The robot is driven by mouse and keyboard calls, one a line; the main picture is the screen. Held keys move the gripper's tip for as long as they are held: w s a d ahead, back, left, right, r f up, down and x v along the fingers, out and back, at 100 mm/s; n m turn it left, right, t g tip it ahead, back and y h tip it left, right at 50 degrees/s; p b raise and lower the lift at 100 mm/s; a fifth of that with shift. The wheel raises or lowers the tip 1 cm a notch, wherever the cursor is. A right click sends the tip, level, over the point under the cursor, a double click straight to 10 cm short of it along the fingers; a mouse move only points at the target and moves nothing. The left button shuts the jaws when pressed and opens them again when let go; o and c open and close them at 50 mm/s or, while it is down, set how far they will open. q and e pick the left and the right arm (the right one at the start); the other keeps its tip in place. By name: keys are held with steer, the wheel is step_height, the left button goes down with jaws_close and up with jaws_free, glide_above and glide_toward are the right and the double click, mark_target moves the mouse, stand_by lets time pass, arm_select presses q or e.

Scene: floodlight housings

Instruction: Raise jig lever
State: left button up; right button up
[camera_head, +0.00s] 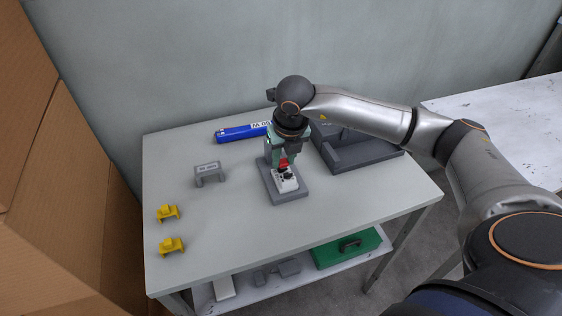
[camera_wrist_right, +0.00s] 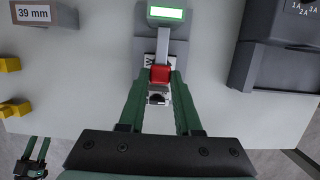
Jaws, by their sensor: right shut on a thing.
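The jig has a dark grey base (camera_head: 288,197) with a light block (camera_head: 287,184) on it, near the middle of the table. Its lever has a grey arm (camera_wrist_right: 163,45) and a red grip (camera_wrist_right: 161,74); the red also shows in the head view (camera_head: 283,163). My right gripper (camera_head: 283,160) comes down from above. In the right wrist view its green fingers (camera_wrist_right: 161,77) are closed on either side of the red grip. My left gripper (camera_wrist_right: 36,148) shows small at the lower left there, fingers apart and empty; it is outside the head view.
A grey gauge block (camera_head: 208,169) labelled 39 mm and yellow pieces (camera_head: 168,212) (camera_head: 172,246) stand at the left. A blue bar (camera_head: 235,133) lies behind. A dark grey tray (camera_head: 365,152) stands right of the jig. The table's front (camera_head: 320,222) is clear.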

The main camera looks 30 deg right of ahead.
mark_target(282, 159)
steer(key=shift+w+r, duration=0.2)
steer(key=shift+r, duration=0.4)
steer(key=shift+w+d+r+p, duration=0.1)
steer(key=shift+w+r+p, duration=0.2)
steer(key=shift+r, duration=0.3)
steer(key=shift+w+d+r, duration=0.1)
steer(key=shift+w+r, duration=0.2)
stand_by(0.3)
